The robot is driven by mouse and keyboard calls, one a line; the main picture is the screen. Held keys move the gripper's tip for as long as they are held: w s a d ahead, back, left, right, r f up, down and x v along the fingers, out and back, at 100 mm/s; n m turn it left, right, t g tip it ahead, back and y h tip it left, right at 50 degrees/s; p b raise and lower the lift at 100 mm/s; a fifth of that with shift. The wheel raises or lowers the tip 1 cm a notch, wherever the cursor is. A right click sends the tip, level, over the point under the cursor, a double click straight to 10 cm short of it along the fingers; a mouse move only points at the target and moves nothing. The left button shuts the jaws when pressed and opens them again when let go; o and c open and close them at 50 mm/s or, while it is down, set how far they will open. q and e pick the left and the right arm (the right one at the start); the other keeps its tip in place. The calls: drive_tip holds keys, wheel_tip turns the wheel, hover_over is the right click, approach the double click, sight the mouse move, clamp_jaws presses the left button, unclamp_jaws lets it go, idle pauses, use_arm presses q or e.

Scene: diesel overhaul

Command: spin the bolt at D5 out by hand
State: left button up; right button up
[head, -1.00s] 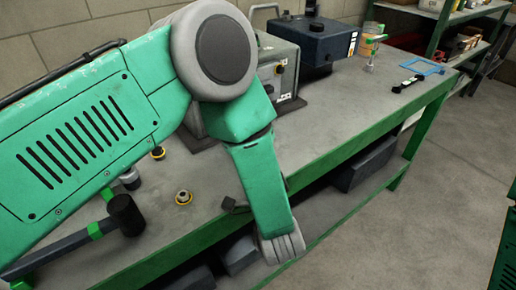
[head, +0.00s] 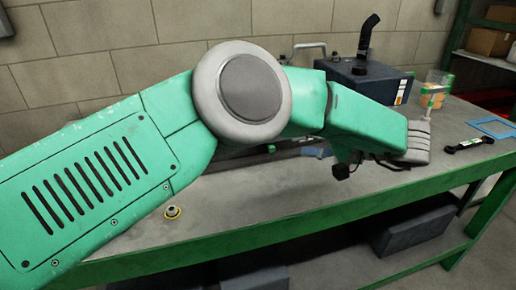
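My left arm crosses the head view from the left, with its grey ribbed wrist at the right. Dark parts of my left gripper (head: 345,170) show below the forearm, above the bench; the forearm hides much of it, and its opening cannot be made out. I see nothing held in it. My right gripper is out of view. No bolt that I can tell as the one at D5 is visible. My arm covers the middle of the bench, where only bits of dark and blue items show behind it.
The green-edged bench (head: 290,225) runs across the view. A dark blue box (head: 350,78) with a black pipe stands behind my arm. A black tool (head: 468,145) and a blue frame (head: 497,128) lie at right.

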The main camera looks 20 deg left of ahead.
use_arm(q)
drive_tip(key=x, duration=1.2)
drive_tip(key=shift+s+f+p, duration=0.1)
drive_tip(key=shift+p, duration=0.25)
drive_tip(key=shift+a+f, duration=0.1)
drive_tip(key=a, duration=0.2)
drive_tip(key=shift+a+f, duration=0.2)
drive_tip(key=shift+a, duration=0.5)
drive_tip(key=c, duration=0.7)
drive_tip(key=shift+d, duration=0.3)
clamp_jaws()
drive_tip(key=shift+d, duration=0.3)
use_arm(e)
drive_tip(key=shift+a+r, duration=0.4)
